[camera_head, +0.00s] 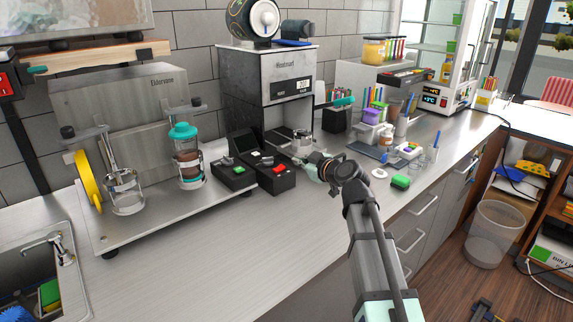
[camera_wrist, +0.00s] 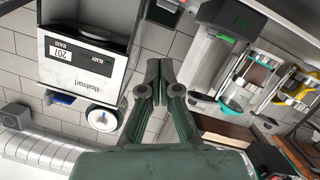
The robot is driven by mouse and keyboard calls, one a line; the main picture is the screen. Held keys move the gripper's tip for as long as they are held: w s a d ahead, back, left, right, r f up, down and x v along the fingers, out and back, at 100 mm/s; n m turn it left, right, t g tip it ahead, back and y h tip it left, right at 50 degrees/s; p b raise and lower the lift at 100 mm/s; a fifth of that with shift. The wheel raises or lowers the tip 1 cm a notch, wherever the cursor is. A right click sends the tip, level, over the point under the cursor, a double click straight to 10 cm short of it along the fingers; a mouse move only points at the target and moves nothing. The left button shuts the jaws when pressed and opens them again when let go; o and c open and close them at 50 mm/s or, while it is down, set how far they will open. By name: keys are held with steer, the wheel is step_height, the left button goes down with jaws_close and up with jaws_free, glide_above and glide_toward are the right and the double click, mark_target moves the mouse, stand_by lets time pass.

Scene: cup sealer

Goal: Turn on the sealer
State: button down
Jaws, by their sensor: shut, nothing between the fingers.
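The sealer (camera_head: 268,95) is a tall grey box marked like "Heatmart", with a lit display (camera_head: 303,84), standing at the back middle of the counter. In the wrist view the sealer (camera_wrist: 88,75) appears turned over on the left, its display (camera_wrist: 71,53) reading about 207. My gripper (camera_head: 299,159) is low in front of the sealer, just right of a black switch box with a red button (camera_head: 279,169). In the wrist view my gripper (camera_wrist: 160,68) has its fingertips together and empty. I cannot tell whether it touches anything. Which control powers the sealer is unclear.
A second black box with a green button (camera_head: 239,170) sits left of the red one. A dispenser bench (camera_head: 150,215) with clear cylinders is further left. The front-left counter (camera_head: 215,250) is clear.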

steer(key=shift+w, duration=0.1)
steer(key=p, duration=0.3)
glide_above(286, 173)
steer(key=s, duration=0.1)
steer(key=shift+a+f, duration=0.35)
steer(key=shift+f, duration=0.55)
steer(key=f, duration=0.1)
steer(key=w+f+p, duration=0.1)
steer(key=shift+d+f, duration=0.15)
steer(key=shift+f, duration=0.25)
steer(key=shift+w+d+f, duration=0.15)
steer(key=shift+f, duration=0.6)
steer(key=shift+d, duration=0.1)
